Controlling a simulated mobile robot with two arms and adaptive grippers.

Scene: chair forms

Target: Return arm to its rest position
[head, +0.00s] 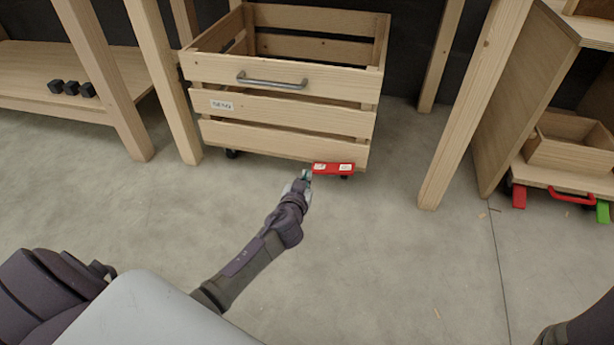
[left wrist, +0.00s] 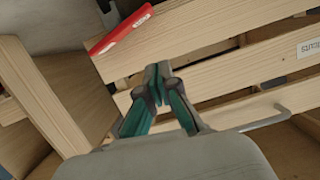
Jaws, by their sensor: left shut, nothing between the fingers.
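My left gripper (head: 305,175) is shut and empty, low in front of the wooden slatted crate (head: 285,68). In the head view its tip is beside the left end of a red pedal (head: 333,168) at the crate's lower front edge. I cannot tell whether they touch. In the left wrist view the shut fingers (left wrist: 157,88) point towards the crate slats, apart from the red pedal (left wrist: 120,30) in that picture. The crate has a metal handle (head: 272,80) and a small white label (head: 222,105). My right gripper is not in view.
Wooden posts (head: 172,90) stand left and right of the crate. A low shelf with black blocks (head: 72,88) is at the left. A wheeled wooden unit (head: 530,100) with red and green pedals stands at the right. The concrete floor (head: 390,260) in front is clear.

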